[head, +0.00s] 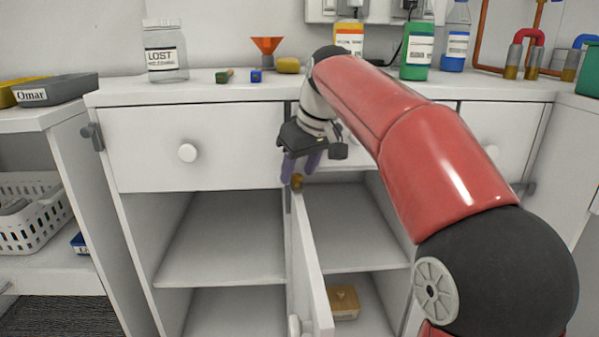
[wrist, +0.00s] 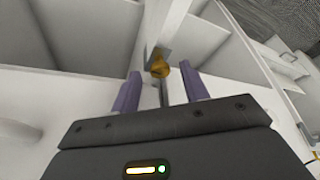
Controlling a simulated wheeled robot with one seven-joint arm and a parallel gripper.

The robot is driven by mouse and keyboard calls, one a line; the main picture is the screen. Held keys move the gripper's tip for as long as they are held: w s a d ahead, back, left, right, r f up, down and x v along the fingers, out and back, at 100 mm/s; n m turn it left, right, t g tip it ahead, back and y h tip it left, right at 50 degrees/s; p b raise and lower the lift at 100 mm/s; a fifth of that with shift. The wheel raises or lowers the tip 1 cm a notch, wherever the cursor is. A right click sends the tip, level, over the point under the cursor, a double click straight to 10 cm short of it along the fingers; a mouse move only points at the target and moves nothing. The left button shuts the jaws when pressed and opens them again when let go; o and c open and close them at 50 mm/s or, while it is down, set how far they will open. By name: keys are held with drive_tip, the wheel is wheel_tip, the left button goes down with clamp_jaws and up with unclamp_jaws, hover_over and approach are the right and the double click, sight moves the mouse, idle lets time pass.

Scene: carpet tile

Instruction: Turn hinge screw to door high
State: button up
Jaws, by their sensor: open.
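The hinge screw, a small brass-coloured knob (head: 297,181), sits at the top of the open white cabinet door (head: 309,262). It also shows in the wrist view (wrist: 159,68), with a grey metal bracket and a thin shaft by it. My gripper (head: 300,170) points down at the screw, with its two purple fingers apart. In the wrist view, the fingertips (wrist: 163,75) stand on either side of the screw, with gaps to both. I cannot tell whether the screw is fully between them in depth.
The door stands swung outward from the cabinet's middle post. Open shelves (head: 225,240) lie to its left, and a wooden block (head: 343,301) sits low on its right. Drawers (head: 200,145) are above. A jar (head: 165,52), funnel (head: 266,48) and bottles stand on the counter.

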drive_tip(key=shift+f, duration=0.1)
clamp_jaws()
idle(0.4)
drive_tip(key=m+h+p, duration=0.1)
drive_tip(key=m+p, duration=0.1)
drive_tip(key=m, duration=0.1)
drive_tip(key=shift+a, duration=0.2)
drive_tip(key=m+h+p, duration=0.1)
drive_tip(key=m, duration=0.1)
drive_tip(key=shift+s+a+m+t+p, duration=0.1)
drive_tip(key=shift+m+t+p, duration=0.2)
drive_tip(key=shift+p, duration=0.1)
drive_tip(key=m+h+p, duration=0.1)
drive_tip(key=m+p, duration=0.1)
drive_tip(key=m, duration=0.1)
drive_tip(key=shift+a+m+h, duration=0.15)
drive_tip(key=shift+m+h, duration=0.15)
drive_tip(key=shift+m+h+p, duration=0.5)
drive_tip(key=shift+m+p, duration=0.3)
drive_tip(key=shift+m, duration=0.8)
drive_tip(key=shift+a, duration=0.1)
